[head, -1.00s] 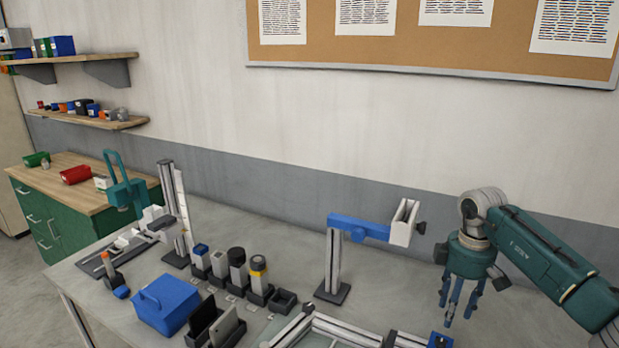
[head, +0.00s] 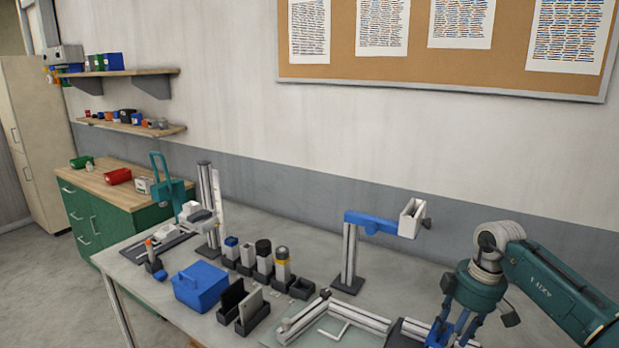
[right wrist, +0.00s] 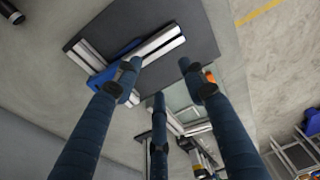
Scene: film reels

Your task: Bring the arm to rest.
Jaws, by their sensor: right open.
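My right arm (head: 550,285) comes in from the right in the head view. My right gripper (head: 458,330) hangs fingers-down over the right part of the grey workbench (head: 270,222), near the metal frame pieces. In the right wrist view my right gripper (right wrist: 158,80) has its three dark blue fingers spread apart with nothing between them. Beyond the fingertips lies a dark plate (right wrist: 195,45) with a silver profile and a blue part. I cannot tell how far below the fingers it is. My left gripper is not in view.
A stand with a blue arm (head: 370,222) rises left of my gripper. A blue box (head: 200,288), several small holders and an upright post (head: 206,205) stand further left. Silver frame rails (head: 350,315) lie in front. A green cabinet (head: 100,225) stands beyond the bench.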

